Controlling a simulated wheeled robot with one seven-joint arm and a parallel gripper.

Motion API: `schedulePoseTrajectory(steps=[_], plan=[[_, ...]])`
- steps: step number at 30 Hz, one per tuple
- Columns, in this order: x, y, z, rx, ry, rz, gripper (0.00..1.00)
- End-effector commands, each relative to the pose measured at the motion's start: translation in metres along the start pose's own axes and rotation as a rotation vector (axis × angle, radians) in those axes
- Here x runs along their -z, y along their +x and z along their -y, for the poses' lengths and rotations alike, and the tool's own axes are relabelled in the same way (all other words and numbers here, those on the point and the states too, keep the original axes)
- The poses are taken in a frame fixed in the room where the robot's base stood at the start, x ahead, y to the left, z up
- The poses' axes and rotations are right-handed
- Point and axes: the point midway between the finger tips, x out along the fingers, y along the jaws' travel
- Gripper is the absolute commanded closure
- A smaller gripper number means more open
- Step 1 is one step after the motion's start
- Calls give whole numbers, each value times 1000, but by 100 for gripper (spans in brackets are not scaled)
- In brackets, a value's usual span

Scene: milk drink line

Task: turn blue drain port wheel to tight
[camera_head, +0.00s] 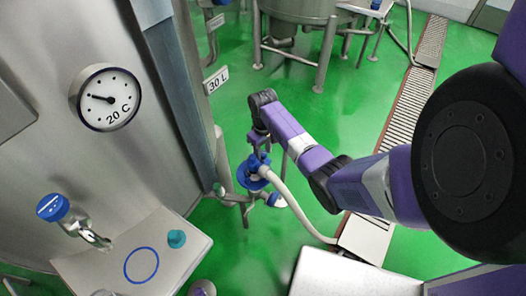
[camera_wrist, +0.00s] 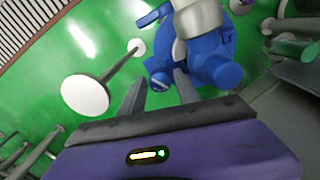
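The blue drain port wheel (camera_head: 252,172) is low beside the tank leg in the head view, with a white hose running off it. In the wrist view the blue lobed wheel (camera_wrist: 212,62) fills the top middle, around a grey-white cylindrical part (camera_wrist: 198,20). My gripper (camera_head: 262,148) reaches down to just above the wheel in the head view. In the wrist view my gripper (camera_wrist: 157,84) has its two fingers apart, with a blue lobe showing between or just beyond the tips. I cannot tell whether they touch it. The wheel's far side is partly hidden.
The white hose (camera_head: 298,208) curves down to the floor drain grate (camera_head: 410,100). A large steel tank with a dial gauge (camera_head: 105,97) stands at left. Green floor (camera_head: 345,105) is open between.

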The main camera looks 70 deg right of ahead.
Motion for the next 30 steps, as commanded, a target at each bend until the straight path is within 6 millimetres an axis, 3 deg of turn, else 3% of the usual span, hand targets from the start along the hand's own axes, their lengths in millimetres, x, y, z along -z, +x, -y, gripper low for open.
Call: schedulePoseTrajectory(steps=[6, 12, 13, 23, 30], plan=[[0, 0, 0, 0, 0, -1, 61], [0, 0, 0, 0, 0, -1, 98], [0, 0, 0, 0, 0, -1, 100], [1, -1, 1, 0, 34, -1, 100], [1, -2, 2, 1, 167, 0, 100]])
